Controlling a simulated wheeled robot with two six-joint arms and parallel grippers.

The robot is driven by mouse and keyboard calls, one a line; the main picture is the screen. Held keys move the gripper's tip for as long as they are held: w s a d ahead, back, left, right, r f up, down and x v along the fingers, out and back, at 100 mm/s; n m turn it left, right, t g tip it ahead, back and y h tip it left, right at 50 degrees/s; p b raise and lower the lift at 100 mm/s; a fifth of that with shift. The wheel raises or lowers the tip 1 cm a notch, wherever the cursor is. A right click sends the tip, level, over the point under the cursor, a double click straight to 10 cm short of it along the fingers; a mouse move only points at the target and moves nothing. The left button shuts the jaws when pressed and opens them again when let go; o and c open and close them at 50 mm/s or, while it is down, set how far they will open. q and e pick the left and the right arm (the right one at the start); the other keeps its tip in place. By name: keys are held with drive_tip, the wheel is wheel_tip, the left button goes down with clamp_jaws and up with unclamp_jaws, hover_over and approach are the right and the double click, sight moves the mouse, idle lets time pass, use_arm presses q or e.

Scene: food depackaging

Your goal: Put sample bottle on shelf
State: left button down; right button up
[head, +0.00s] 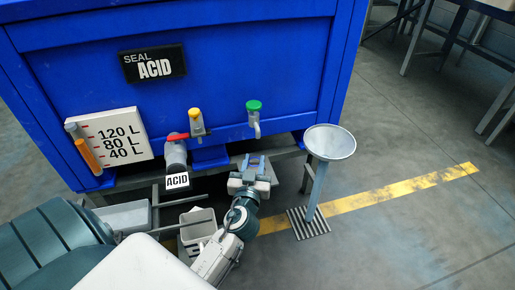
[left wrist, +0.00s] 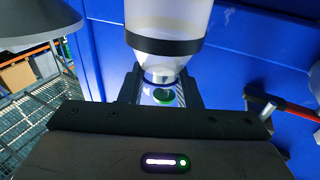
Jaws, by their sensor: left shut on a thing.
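My left gripper (head: 255,168) is in front of the blue tank, just below the green-handled tap. In the left wrist view its two dark fingers (left wrist: 163,95) are shut on a translucent whitish bottle (left wrist: 165,22) with a black band. They hold it at its narrow end, and its wide part runs out of the top of the picture. I cannot make out the bottle clearly in the head view. A rack with mesh and boxes (left wrist: 18,75) shows at the left of the wrist view; I cannot tell whether it is the shelf. My right gripper is not in view.
The blue tank (head: 230,70) carries the green-handled tap (head: 254,107), a yellow-handled tap (head: 195,118) and a red-handled valve (head: 176,143). A basin on a stand (head: 330,142) is right of my gripper. A whitish bin (head: 197,222) stands left of my arm.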

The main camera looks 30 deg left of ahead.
use_arm(q)
drive_tip(key=x, duration=0.3)
drive_tip(key=shift+w+a+f, duration=0.1)
drive_tip(key=shift+w+a, duration=0.05)
drive_tip(key=shift+w, duration=0.15)
drive_tip(key=x, duration=0.3)
drive_tip(key=shift+w+f, duration=0.15)
drive_tip(key=shift+f, duration=0.25)
drive_tip(key=shift+f+b, duration=0.15)
drive_tip(key=shift+b, duration=0.2)
drive_tip(key=c, duration=1.1)
unclamp_jaws()
drive_tip(key=shift+o, duration=0.2)
